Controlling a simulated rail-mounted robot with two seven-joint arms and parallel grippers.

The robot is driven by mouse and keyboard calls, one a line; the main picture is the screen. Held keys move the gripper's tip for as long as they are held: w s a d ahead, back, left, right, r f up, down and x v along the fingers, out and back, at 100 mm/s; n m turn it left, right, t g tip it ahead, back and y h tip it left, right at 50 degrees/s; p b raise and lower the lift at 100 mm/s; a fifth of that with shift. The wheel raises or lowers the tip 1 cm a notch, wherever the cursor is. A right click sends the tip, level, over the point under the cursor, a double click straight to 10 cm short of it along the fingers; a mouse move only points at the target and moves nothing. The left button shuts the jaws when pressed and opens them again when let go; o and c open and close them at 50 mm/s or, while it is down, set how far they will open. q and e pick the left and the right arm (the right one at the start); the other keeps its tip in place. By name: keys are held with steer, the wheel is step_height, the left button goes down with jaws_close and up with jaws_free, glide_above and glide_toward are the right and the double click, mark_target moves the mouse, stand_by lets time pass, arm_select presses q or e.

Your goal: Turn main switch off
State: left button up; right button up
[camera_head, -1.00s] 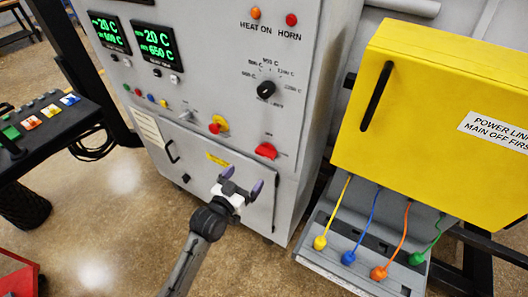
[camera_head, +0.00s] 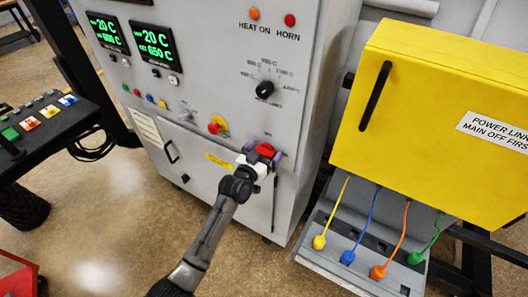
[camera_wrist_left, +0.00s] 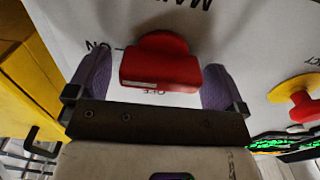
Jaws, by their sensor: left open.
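The main switch is a red knob (camera_head: 265,150) on the lower right of the grey cabinet front. In the left wrist view the red knob (camera_wrist_left: 160,62) has a wide, blocky handle, with ON lettering to its left and OFF lettering below it, both upside down. My left gripper (camera_head: 259,157) is at the knob, its purple fingers apart. In the wrist view one finger of the left gripper (camera_wrist_left: 157,82) is on each side of the knob, with small gaps visible. The gripper hides part of the panel around the knob. My right gripper does not show.
A red and yellow button (camera_head: 217,125) sits up and left of the switch, and a black dial (camera_head: 265,90) above it. A yellow box (camera_head: 430,120) stands to the right, over a tray with coloured plugs (camera_head: 348,257). A cabinet door handle (camera_head: 172,152) is at left.

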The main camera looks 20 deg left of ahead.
arm_select(q)
steer(key=c, duration=0.9)
steer(key=shift+n, duration=0.3)
steer(key=n+p, duration=0.1)
steer(key=n, duration=0.2)
steer(key=shift+a, duration=0.1)
steer(key=n+p, duration=0.1)
steer(key=n, duration=0.3)
steer(key=shift+a+f+n, duration=0.1)
steer(key=shift+a+n, duration=0.05)
steer(key=shift+n, duration=0.15)
steer(key=n, duration=0.4)
steer(key=shift+w+f+n, duration=0.1)
steer(key=shift+n, duration=0.2)
steer(key=n, duration=0.4)
steer(key=shift+a+f+n+p, duration=0.1)
steer(key=shift+f+n+p, duration=0.1)
steer(key=shift+n+p, duration=0.2)
steer(key=shift+n, duration=0.3)
